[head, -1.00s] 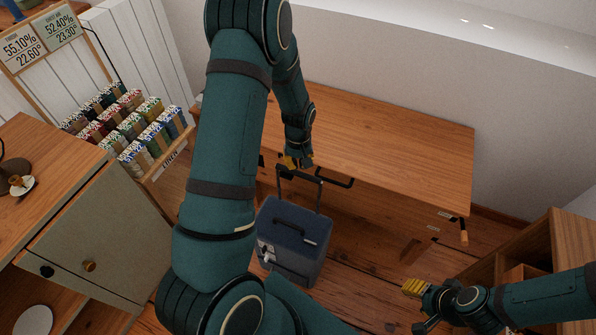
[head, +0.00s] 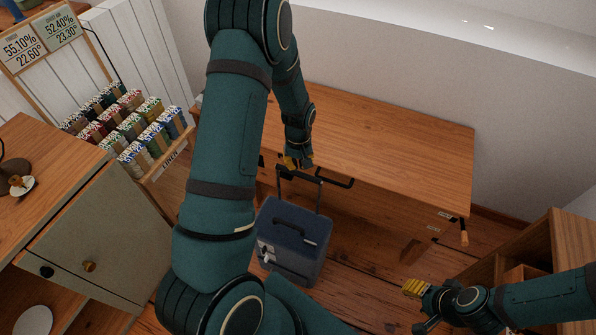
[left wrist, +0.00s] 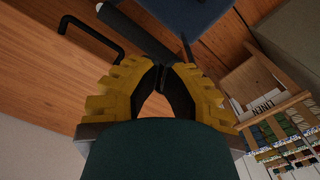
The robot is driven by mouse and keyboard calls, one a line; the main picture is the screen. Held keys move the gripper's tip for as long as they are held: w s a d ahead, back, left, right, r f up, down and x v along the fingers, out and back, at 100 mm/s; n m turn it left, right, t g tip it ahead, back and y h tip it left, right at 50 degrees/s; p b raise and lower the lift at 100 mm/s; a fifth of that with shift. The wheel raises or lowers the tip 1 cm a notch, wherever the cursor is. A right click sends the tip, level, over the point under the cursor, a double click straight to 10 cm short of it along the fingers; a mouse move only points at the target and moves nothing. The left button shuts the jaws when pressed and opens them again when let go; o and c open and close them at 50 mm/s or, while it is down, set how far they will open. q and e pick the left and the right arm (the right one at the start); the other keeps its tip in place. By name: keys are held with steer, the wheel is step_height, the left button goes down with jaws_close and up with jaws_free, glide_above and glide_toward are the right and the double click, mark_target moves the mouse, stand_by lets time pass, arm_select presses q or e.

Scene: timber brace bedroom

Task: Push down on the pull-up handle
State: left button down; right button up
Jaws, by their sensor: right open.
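A dark blue case (head: 292,240) stands upright on the wooden floor in front of the desk. Its black pull-up handle (head: 300,175) is raised above the lid on thin rods. My left gripper (head: 298,164) is at the top of this handle, pointing down. In the left wrist view its yellow fingers (left wrist: 164,68) come together at the tips, with the dark handle bar (left wrist: 140,36) just past them. Whether they touch the bar is hard to tell. My right gripper (head: 412,305) is open and empty at the lower right, away from the case.
The wooden desk (head: 390,140) stands behind the case, with a black bracket (head: 338,183) on its front edge close to the handle. A cabinet (head: 95,235) and a spool rack (head: 130,125) are on the left. A wooden shelf (head: 535,245) is at the right.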

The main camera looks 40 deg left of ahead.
mark_target(298, 172)
arm_select(q)
steer(key=shift+f, duration=0.95)
steer(key=shift+f, duration=0.7)
steer(key=shift+r, duration=0.1)
stand_by(0.9)
steer(key=shift+r+p, duration=2.65)
steer(key=shift+r, duration=1.35)
steer(key=s+d+f+m+h, duration=0.1)
steer(key=s+d, duration=0.3)
steer(key=d, duration=0.4)
steer(key=s+d+f+m+t+h, duration=0.1)
steer(key=s+d+m, duration=0.2)
steer(key=d, duration=0.6)
steer(key=s+d+f+m+h, duration=0.2)
steer(key=s+d+m, duration=0.1)
steer(key=s+d, duration=0.3)
steer(key=d, duration=0.2)
steer(key=shift+s+d+t, duration=0.25)
steer(key=shift+d+t, duration=0.05)
